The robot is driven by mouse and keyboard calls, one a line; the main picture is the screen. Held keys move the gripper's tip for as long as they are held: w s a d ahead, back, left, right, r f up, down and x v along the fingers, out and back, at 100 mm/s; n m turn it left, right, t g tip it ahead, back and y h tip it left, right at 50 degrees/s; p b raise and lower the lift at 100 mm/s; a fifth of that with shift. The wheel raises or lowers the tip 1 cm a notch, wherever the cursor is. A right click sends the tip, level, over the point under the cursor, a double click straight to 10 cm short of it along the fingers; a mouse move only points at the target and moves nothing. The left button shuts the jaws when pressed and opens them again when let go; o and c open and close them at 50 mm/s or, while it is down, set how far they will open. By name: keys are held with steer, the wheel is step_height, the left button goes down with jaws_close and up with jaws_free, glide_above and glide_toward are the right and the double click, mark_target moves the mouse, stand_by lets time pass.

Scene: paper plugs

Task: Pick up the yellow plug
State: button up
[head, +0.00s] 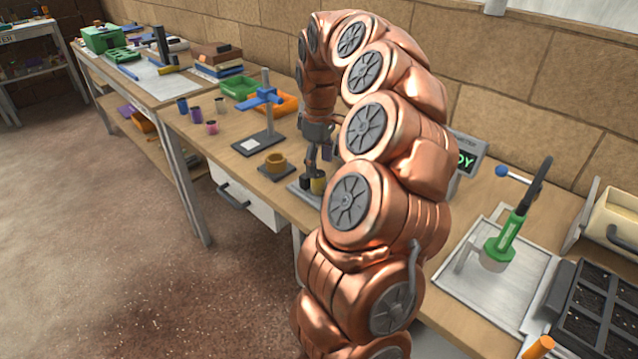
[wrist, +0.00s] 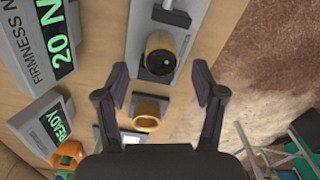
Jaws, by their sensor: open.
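The yellow plug (wrist: 161,58) stands upright on a grey plate (wrist: 136,36) in the wrist view, its dark top facing the camera. In the head view the yellow plug (head: 318,186) shows just below my gripper (head: 318,166), partly hidden by my arm. My gripper (wrist: 160,78) is open and empty. In the wrist view its fingertips lie to either side of the plug and slightly lower in the picture, with no visible contact.
A yellow-brown ring (wrist: 147,112) stands near the plug; it also shows in the head view (head: 275,161). A black piece (wrist: 171,13) sits beside the plug. A firmness meter (wrist: 42,42) and a READY display (wrist: 43,127) stand at the left of the wrist view.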

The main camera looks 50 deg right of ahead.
mark_target(319, 174)
steer(key=shift+f, duration=2.9)
steer(key=c, duration=1.2)
